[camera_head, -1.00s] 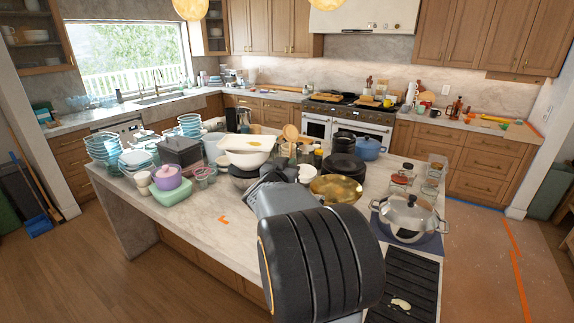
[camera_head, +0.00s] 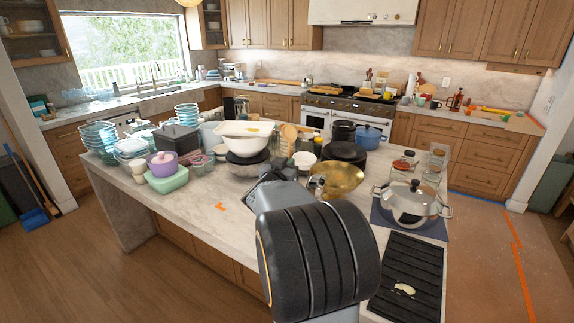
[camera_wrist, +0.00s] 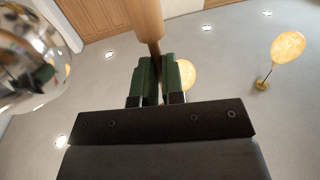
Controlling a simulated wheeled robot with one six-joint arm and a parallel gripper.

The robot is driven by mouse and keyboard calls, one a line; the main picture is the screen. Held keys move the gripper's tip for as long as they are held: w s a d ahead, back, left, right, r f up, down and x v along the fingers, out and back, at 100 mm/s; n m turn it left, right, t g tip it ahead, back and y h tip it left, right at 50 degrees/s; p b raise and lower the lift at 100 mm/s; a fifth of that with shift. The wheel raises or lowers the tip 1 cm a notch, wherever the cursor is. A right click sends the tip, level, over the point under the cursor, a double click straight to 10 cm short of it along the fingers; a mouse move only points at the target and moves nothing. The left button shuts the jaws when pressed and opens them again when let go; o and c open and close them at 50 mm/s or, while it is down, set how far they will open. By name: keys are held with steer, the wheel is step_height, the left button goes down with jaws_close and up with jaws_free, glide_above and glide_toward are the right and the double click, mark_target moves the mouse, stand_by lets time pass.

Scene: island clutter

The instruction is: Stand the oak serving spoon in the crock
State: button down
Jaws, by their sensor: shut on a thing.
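In the wrist view, my gripper (camera_wrist: 158,75) is shut on a light wooden handle (camera_wrist: 147,22), which appears to be the oak serving spoon. The handle runs up out of the top of that view, so the spoon's far end is hidden. In the head view, my dark arm hides the jaws and the held piece, near the island's front edge. Upright wooden utensils (camera_head: 288,134) show behind the white bowl, but the vessel under them is hidden. I cannot make out which vessel is the crock.
The island (camera_head: 150,212) is crowded: white bowl (camera_head: 245,142), purple pot (camera_head: 163,165), brass bowl (camera_head: 345,180), steel lidded pot (camera_head: 410,205) and several jars. A black grill plate (camera_head: 405,275) lies front right. The front left of the counter is fairly clear. A shiny metal thing (camera_wrist: 25,60) fills the wrist view's left.

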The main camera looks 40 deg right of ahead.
step_height(320, 180, down, 10)
steer(key=b, duration=0.7)
steer(key=shift+r, duration=0.2)
steer(key=c, duration=1.1)
jaws_free()
steer(key=shift+c, duration=0.2)
steer(key=shift+a, duration=0.1)
steer(key=v, duration=1.3)
steer(key=shift+s+a+b, duration=0.2)
steer(key=shift+a+b, duration=0.05)
steer(key=shift+b, duration=0.2)
steer(key=shift+r, duration=0.1)
